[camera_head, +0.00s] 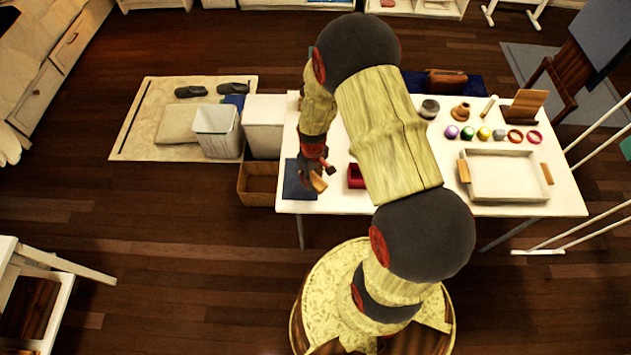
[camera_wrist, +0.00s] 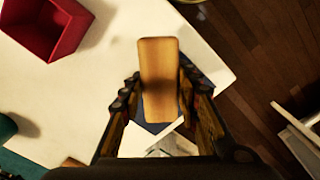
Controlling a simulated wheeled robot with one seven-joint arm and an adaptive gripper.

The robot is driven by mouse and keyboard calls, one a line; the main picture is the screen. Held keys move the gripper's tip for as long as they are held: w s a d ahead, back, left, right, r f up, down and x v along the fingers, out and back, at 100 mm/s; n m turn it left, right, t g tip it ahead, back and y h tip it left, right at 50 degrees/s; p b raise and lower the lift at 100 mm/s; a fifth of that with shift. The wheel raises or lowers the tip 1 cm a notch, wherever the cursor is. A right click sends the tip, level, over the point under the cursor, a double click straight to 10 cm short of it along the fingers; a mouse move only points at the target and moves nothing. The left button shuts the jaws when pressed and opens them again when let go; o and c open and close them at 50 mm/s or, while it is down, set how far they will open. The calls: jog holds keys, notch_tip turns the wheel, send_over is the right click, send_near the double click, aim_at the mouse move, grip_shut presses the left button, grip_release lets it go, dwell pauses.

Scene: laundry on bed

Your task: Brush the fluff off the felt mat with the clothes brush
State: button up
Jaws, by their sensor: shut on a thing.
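My gripper (camera_head: 316,170) is over the left end of the white table, shut on the wooden clothes brush (camera_head: 318,183). In the wrist view the brush (camera_wrist: 159,75) is a tan, rounded block between the two fingers. The dark blue felt mat (camera_head: 293,186) lies at the table's front left corner, just under and left of the gripper. Part of the mat is hidden by my gripper. I cannot tell whether the brush touches the mat. I cannot make out any fluff.
A red open box (camera_head: 356,176) stands right of the mat and also shows in the wrist view (camera_wrist: 40,42). A white tray (camera_head: 505,198) with wooden handles, several coloured balls and rings lie farther right. A wooden crate (camera_head: 258,198) and a white bin (camera_head: 218,145) stand left of the table.

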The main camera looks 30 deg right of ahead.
jog(key=shift+r+p, duration=0.55)
jog(key=shift+r, duration=0.75)
